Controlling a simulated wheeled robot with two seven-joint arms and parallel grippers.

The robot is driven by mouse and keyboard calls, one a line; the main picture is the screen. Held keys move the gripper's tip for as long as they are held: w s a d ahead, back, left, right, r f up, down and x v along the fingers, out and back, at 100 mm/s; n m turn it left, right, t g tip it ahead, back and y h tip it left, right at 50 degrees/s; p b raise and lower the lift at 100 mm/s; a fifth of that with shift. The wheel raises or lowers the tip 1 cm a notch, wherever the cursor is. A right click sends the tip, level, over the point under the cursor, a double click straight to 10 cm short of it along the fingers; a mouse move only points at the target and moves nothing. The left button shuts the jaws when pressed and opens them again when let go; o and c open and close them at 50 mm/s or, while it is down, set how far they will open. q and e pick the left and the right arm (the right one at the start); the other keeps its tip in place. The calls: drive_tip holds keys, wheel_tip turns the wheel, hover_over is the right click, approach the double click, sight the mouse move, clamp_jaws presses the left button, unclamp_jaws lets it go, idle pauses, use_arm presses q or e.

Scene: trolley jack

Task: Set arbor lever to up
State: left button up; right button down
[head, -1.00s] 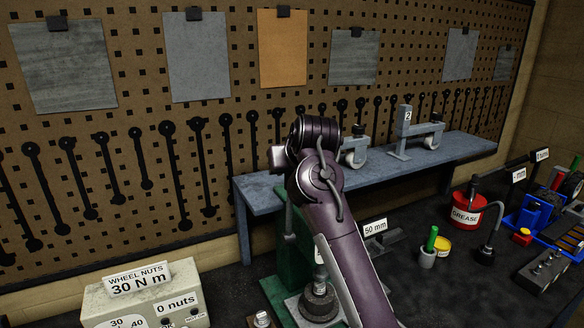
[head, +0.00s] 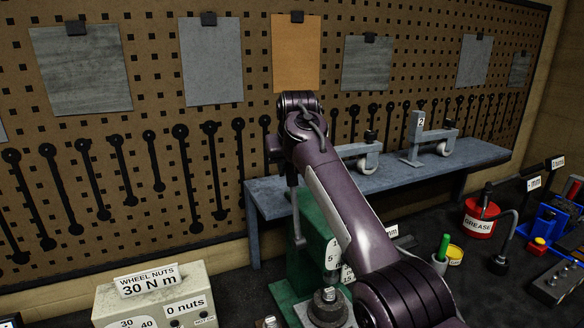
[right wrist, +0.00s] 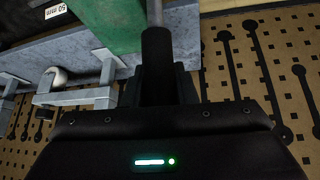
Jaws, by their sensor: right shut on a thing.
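The green arbor press (head: 312,226) stands on the bench in front of the blue-grey shelf. Its lever (head: 294,212) is a thin grey rod that runs steeply up from the press's side to my right gripper (head: 275,149). In the right wrist view the gripper (right wrist: 160,85) is shut around the lever's dark grip (right wrist: 156,45), with the grey rod (right wrist: 155,13) leading off towards the green press body (right wrist: 105,22). My right arm covers part of the press in the head view. My left gripper is not in view.
The shelf (head: 262,202) carries grey clamp-like tools (head: 418,145). A wheel-nuts box (head: 155,300) stands at the lower left. A red grease tub (head: 480,220) and a green-handled tool (head: 444,248) are at the right. The pegboard (head: 150,120) rises close behind.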

drive_tip(key=shift+w, duration=0.15)
idle(0.4)
drive_tip(key=c, duration=1.4)
unclamp_jaws()
drive_tip(key=shift+o, duration=1.2)
drive_tip(key=shift+w+a+f, duration=0.15)
drive_tip(key=shift+w, duration=0.1)
drive_tip(key=b+v, duration=0.2)
drive_tip(key=v, duration=0.1)
drive_tip(key=b+v, duration=0.2)
drive_tip(key=v, duration=0.1)
drive_tip(key=shift+s+r, duration=0.15)
drive_tip(key=shift+r, duration=0.2)
drive_tip(key=shift+s+r, duration=0.25)
drive_tip(key=shift+r, duration=0.2)
